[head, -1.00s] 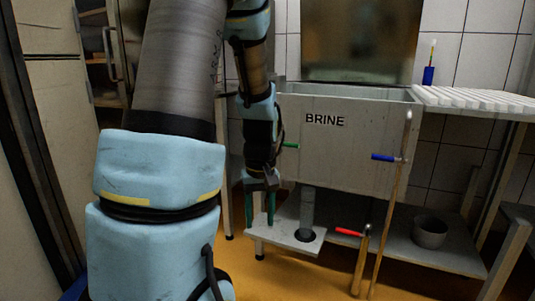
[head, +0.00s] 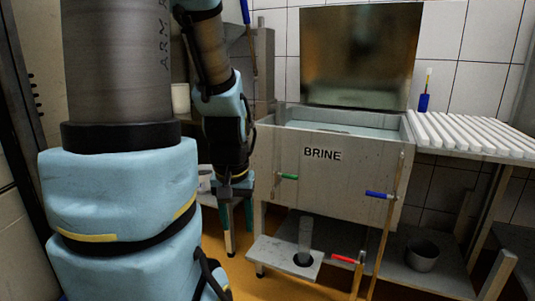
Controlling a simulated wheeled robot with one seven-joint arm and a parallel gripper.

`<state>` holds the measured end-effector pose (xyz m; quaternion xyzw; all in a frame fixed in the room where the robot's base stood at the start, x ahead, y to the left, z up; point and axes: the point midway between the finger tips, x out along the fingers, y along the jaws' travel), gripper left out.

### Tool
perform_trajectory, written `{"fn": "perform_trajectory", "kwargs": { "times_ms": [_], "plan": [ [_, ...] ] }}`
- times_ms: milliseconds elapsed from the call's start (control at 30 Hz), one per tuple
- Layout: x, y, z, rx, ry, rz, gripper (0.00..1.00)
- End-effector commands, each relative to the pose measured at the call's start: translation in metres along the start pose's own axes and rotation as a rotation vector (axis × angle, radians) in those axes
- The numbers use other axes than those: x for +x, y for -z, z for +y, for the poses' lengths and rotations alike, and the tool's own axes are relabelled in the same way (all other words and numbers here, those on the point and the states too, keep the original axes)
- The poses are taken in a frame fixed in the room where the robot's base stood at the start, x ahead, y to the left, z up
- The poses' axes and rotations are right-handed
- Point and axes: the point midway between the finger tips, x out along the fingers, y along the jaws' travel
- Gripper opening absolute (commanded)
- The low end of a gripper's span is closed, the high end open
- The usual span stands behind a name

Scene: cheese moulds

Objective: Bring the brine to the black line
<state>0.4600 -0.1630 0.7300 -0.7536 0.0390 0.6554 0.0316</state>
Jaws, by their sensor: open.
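The grey tank marked BRINE (head: 275,150) stands at centre right. Pale liquid (head: 345,127) shows inside, below its rim. I cannot make out a black line. A green-handled valve (head: 288,177) is on the tank's left front, a blue-handled one (head: 379,194) is on a pipe at its right front, and a red-handled one (head: 345,259) is low below. My gripper (head: 237,212) points down at the tank's left, open, with green fingers apart and nothing seen between them. It appears left of the green handle in the picture, not touching it.
A vertical drain pipe (head: 305,234) goes down through a low shelf under the tank. A grey pot (head: 422,256) stands on the lower shelf. A slatted white draining board (head: 470,134) is on the right, with a blue brush holder (head: 424,103) behind it. Orange floor is open in front.

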Motion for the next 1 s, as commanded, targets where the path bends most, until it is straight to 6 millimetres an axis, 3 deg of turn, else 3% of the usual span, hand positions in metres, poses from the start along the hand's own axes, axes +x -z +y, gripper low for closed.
{"fn": "perform_trajectory", "kwargs": {
  "times_ms": [33, 500, 700, 1000],
  "plan": [
    [-0.033, 0.005, 0.0, 0.0, 0.0, 0.0, 0.52],
    [-0.172, 0.024, 0.001, -0.001, 0.0, -0.001, 0.52],
    [-0.202, 0.028, 0.001, 0.0, 0.0, -0.001, 0.52],
    [-0.205, 0.029, 0.001, -0.001, 0.0, 0.0, 0.52]
  ]
}}
